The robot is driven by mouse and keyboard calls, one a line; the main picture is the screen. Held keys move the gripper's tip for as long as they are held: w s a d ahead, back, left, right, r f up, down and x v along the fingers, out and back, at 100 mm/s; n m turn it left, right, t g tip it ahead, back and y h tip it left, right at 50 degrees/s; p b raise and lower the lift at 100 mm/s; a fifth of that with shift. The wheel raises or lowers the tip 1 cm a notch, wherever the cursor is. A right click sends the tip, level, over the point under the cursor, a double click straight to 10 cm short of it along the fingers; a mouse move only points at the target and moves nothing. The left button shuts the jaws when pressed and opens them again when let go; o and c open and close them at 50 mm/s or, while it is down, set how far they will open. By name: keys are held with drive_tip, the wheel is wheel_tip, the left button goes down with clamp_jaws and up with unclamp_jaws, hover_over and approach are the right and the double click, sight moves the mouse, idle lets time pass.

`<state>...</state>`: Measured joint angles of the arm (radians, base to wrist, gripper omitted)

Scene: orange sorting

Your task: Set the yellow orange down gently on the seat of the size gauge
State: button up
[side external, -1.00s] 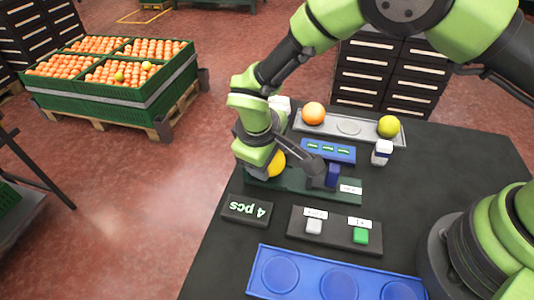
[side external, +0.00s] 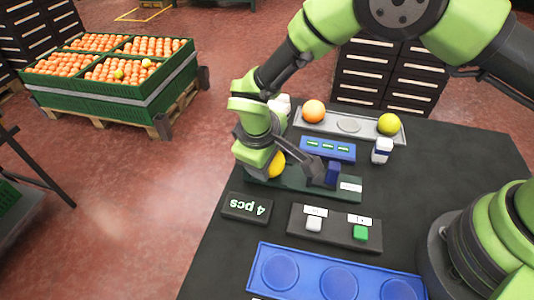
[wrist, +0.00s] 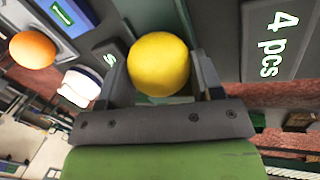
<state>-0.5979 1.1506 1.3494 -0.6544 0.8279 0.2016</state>
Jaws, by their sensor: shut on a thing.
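The yellow orange (wrist: 158,64) sits between the two fingers of my gripper (wrist: 160,78) in the wrist view, and the gripper is shut on it. In the side view, part of the yellow orange (side external: 277,166) shows beside my gripper (side external: 280,160), which hides the rest. It is low over the left end of a dark green board (side external: 294,187) with an upright blue block (side external: 332,173), which looks like the size gauge. The seat is hidden by my gripper and the fruit. I cannot tell whether the orange touches it.
Behind is a grey tray (side external: 370,133) with an orange (side external: 314,111) and a yellow-green fruit (side external: 388,124). A blue display (side external: 328,150) and white-capped jar (side external: 382,151) stand nearby. In front are a "4 pcs" sign (side external: 246,208), a button box (side external: 335,236) and a blue tray (side external: 310,283).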

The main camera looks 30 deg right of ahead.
drive_tip(key=shift+f, duration=0.1)
drive_tip(key=o, duration=1.2)
drive_tip(key=shift+o, duration=0.2)
drive_tip(key=shift+r, duration=4)
